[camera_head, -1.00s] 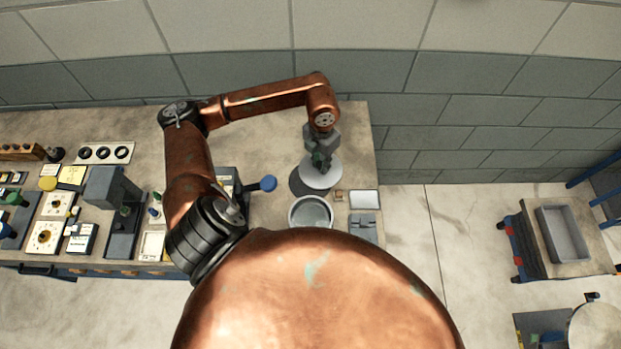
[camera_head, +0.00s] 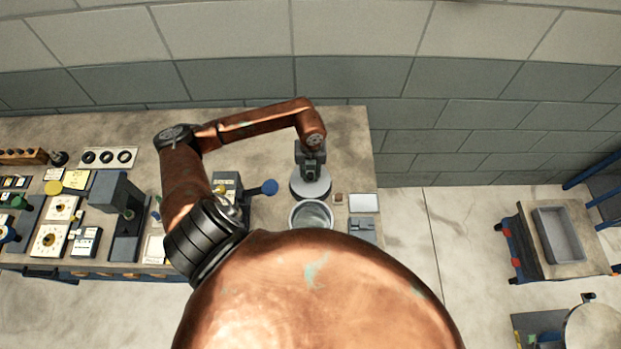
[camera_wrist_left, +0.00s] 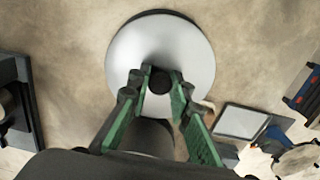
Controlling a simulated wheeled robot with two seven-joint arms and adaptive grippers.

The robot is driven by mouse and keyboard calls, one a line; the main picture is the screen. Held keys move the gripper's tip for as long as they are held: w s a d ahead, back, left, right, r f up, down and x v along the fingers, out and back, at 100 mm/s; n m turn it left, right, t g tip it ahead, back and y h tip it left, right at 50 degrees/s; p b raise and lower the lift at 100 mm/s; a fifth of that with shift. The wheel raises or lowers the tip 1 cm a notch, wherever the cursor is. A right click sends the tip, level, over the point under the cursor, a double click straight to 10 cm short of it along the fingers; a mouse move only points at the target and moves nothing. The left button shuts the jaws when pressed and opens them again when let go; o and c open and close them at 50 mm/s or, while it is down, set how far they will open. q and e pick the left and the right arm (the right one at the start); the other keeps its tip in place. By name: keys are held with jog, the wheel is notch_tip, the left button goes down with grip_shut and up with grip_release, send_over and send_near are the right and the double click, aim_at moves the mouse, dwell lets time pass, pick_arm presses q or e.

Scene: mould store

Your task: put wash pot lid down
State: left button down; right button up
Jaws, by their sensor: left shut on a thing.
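The wash pot lid (camera_head: 298,187) is a round silver disc with a dark knob. It is level, just behind the open wash pot (camera_head: 311,214). My left gripper (camera_head: 312,172) is above the lid, shut on its knob. In the left wrist view the lid (camera_wrist_left: 187,48) shows from above, with the two green-padded fingers of my left gripper (camera_wrist_left: 160,80) on either side of the black knob. A narrow dark shadow lies along the lid's far edge, so it is at or very near the bench top. My right gripper is not in view.
The bench (camera_head: 350,145) is bare behind and right of the lid.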

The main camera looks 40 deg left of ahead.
aim_at(310, 180)
pick_arm(q)
notch_tip(310, 180, down, 3)
jog(key=shift+f, duration=0.1)
jog(key=shift+f, duration=0.2)
jog(key=c, duration=1.8)
grip_release()
jog(key=shift+o, duration=0.2)
jog(key=shift+r, duration=0.15)
